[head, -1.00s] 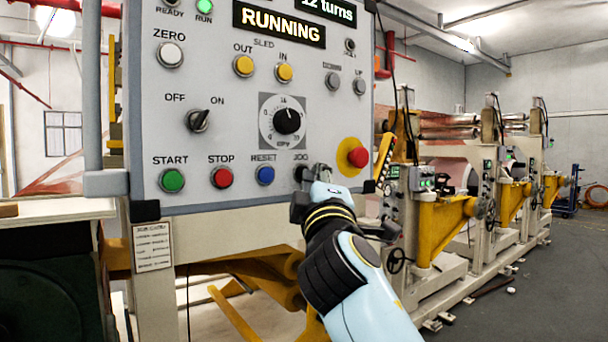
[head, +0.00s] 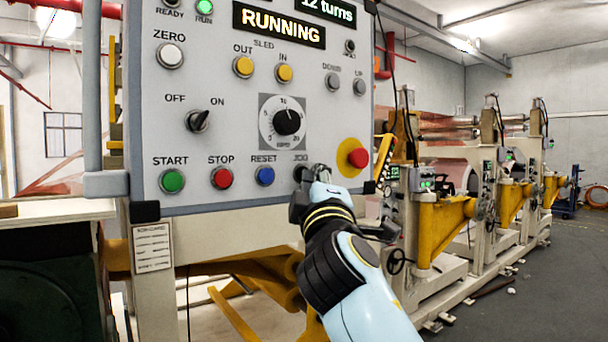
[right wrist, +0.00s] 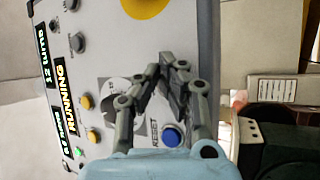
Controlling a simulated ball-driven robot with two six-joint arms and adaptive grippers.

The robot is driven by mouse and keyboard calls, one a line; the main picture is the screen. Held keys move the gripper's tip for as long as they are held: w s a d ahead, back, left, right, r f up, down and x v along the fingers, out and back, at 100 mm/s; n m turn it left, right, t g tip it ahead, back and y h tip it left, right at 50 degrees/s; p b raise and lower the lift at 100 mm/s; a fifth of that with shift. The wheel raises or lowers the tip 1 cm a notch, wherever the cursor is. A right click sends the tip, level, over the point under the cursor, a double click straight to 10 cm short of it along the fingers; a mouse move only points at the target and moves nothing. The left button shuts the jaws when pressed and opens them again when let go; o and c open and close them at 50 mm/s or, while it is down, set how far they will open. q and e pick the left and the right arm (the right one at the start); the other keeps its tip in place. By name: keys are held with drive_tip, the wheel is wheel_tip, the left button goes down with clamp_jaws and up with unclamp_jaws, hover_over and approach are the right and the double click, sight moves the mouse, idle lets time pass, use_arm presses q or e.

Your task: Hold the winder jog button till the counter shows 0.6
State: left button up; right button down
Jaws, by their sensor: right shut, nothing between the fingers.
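The grey winder control panel (head: 235,110) fills the middle of the head view. Its yellow display (head: 279,24) reads RUNNING. The green display (head: 327,9), cut by the top edge, reads "12 turns". My right gripper (head: 318,172) is shut and empty, with its fingertips at the panel under the JOG label (head: 300,158). The gripper hides most or all of the jog button, so I cannot tell whether it is pressed. In the right wrist view the gripper (right wrist: 166,66) points at the panel face. Another green readout (right wrist: 67,155) there is too small to read surely. My left gripper is not in view.
The blue RESET button (head: 264,176) is just left of my gripper. The red emergency button (head: 358,157) on its yellow disc is just right. STOP (head: 222,177) and START (head: 172,180) are further left. Machines with yellow brackets (head: 441,228) stand at right.

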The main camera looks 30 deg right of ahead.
drive_tip(key=shift+s, duration=0.85)
drive_tip(key=shift+s+d, duration=0.15)
drive_tip(key=shift+s, duration=1.15)
drive_tip(key=shift+s+d, duration=0.1)
drive_tip(key=shift+s, duration=1.15)
drive_tip(key=shift+f, duration=0.1)
